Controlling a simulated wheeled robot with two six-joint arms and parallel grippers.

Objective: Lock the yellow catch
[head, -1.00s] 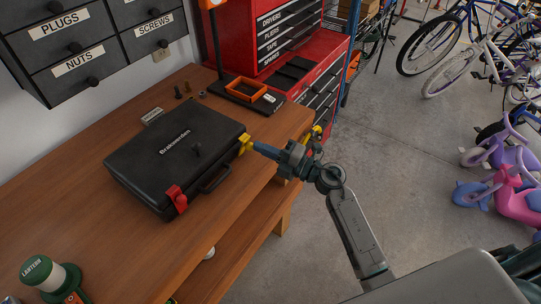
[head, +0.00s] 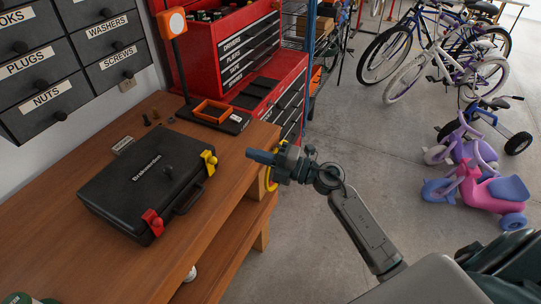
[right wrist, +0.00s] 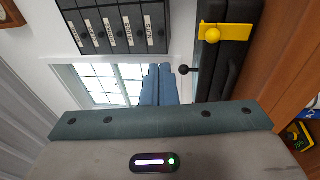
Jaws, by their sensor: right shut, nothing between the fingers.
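A closed black case (head: 140,188) lies on the wooden workbench in the head view. Its yellow catch (head: 209,160) is at the right end of the handle side, and a red catch (head: 152,221) is at the near end. In the right wrist view the yellow catch (right wrist: 236,32) is a flat bar with a round knob, lying across the case's side; whether it is latched I cannot tell. My right gripper (head: 250,154) is shut and empty, to the right of the yellow catch and clear of it. It also shows in the right wrist view (right wrist: 158,85). My left gripper is not in view.
An orange tray (head: 211,111) on a dark base and a lamp (head: 172,24) stand behind the case. A red tool chest (head: 245,55) is beyond them. A yellow curved thing (head: 271,170) shows behind my right gripper.

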